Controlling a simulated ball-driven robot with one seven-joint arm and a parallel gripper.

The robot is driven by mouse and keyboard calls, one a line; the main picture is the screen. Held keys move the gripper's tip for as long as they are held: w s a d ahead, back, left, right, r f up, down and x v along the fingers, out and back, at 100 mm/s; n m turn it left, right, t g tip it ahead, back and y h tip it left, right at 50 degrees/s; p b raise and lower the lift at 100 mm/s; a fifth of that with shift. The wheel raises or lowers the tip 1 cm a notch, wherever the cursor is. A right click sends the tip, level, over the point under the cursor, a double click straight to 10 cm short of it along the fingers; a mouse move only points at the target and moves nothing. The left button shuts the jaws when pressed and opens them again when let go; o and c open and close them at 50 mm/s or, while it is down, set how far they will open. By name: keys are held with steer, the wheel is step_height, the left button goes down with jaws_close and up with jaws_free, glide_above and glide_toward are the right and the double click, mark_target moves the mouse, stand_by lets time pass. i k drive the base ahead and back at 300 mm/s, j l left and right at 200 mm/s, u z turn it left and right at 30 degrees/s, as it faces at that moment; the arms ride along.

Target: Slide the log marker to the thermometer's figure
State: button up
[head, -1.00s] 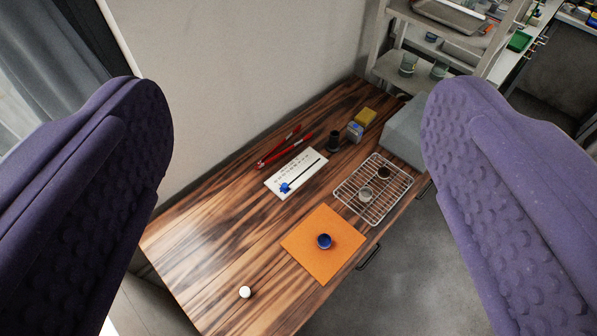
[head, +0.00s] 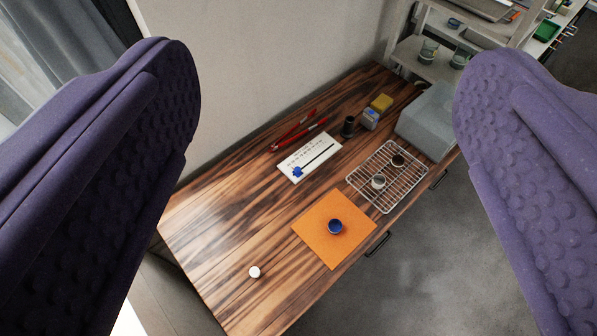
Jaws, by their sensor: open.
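The log is a white plate (head: 318,149) lying on the wooden bench, with a row of small marks too small to read and a dark slot. Its blue marker (head: 298,172) sits at the slot's near-left end. No thermometer can be made out for certain; a small grey-blue block (head: 370,118) stands behind the log, its face unreadable. My gripper (head: 325,160) is open and empty, its two purple padded fingers wide apart at the picture's sides, well above the bench and touching nothing.
On the bench (head: 225,230) are red tongs (head: 298,135), a dark cylinder (head: 347,127), a yellow block (head: 382,102), a grey box (head: 428,120), a wire rack (head: 385,200) with two small cups, an orange mat (head: 318,245) with a blue cup (head: 335,226), and a white knob (head: 254,272).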

mark_target(297, 172)
steer(key=j+u, duration=0.1)
steer(key=u, duration=0.3)
steer(key=k+j+u, duration=0.1)
steer(key=u, duration=0.25)
steer(key=j+u, duration=0.15)
steer(key=u, duration=0.25)
steer(key=j+u, duration=0.15)
steer(key=u, duration=0.2)
